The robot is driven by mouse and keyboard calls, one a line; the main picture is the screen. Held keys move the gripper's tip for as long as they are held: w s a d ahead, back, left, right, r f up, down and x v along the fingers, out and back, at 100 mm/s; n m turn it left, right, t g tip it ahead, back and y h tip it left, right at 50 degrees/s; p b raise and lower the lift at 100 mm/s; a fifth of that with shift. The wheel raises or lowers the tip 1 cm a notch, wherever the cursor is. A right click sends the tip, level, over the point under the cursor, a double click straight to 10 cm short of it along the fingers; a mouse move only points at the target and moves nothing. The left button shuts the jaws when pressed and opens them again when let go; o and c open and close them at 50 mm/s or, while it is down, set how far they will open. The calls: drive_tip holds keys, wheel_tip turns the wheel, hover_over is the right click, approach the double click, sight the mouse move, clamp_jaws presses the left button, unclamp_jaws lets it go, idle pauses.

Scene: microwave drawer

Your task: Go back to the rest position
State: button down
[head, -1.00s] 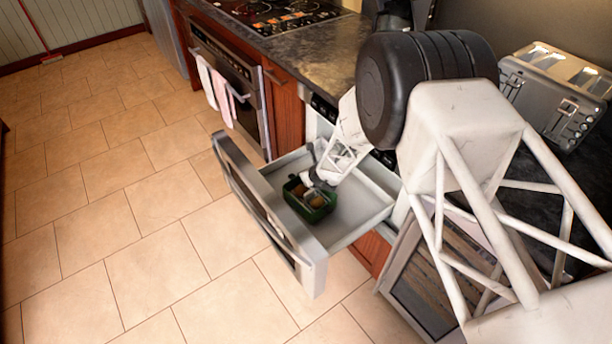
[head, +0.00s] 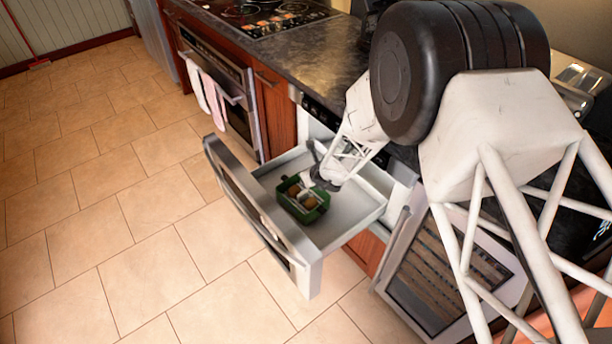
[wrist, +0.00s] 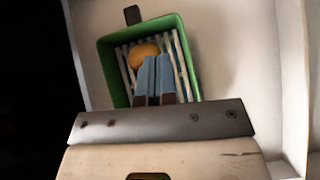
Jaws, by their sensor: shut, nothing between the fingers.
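My gripper (head: 310,182) hangs over the open microwave drawer (head: 345,210), at the inner side of a small green container (head: 303,201). In the wrist view my gripper (wrist: 155,100) shows its fingers together and empty, in front of the container. The green container (wrist: 110,75) has a striped inside and a dark tab at its far end. A round orange-brown item (wrist: 143,54) lies in it, partly covered by my fingers. In the head view brownish items (head: 305,200) show in the container.
The drawer front (head: 255,215) stands out over the tiled floor (head: 120,240). An oven with towels (head: 207,90) and a stovetop (head: 262,14) are at the back. A glass-fronted cabinet (head: 440,270) is at the right. A toaster (head: 577,85) stands on the counter, mostly hidden by my arm.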

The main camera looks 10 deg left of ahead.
idle(0.4)
wheel_tip(320, 180, up, 18)
drive_tip(key=s+d+n+y, duration=0.2)
drive_tip(key=d+n, duration=0.1)
drive_tip(key=n, duration=0.4)
drive_tip(key=s+d+r+n+g, duration=0.1)
drive_tip(key=s+d+r+n, duration=0.3)
drive_tip(key=r, duration=0.3)
drive_tip(key=s+d+r+n+g, duration=0.1)
drive_tip(key=s+r+n, duration=0.35)
drive_tip(key=r, duration=0.25)
drive_tip(key=s+d+r+n+h, duration=0.2)
drive_tip(key=s+d+r+n, duration=0.2)
drive_tip(key=s, duration=0.6)
drive_tip(key=s+d+r+n+g+h, duration=0.1)
drive_tip(key=s+d+r+n+h, duration=0.2)
drive_tip(key=s+d, duration=0.6)
drive_tip(key=s+d+r+n+g+h, duration=0.1)
drive_tip(key=s+d+r+n+h, duration=0.2)
drive_tip(key=s, duration=0.8)
drive_tip(key=d+r+n, duration=0.1)
drive_tip(key=d+n, duration=0.1)
drive_tip(key=d, duration=0.1)
drive_tip(key=shift+s+d+r, duration=0.15)
drive_tip(key=shift+d+r, duration=0.2)
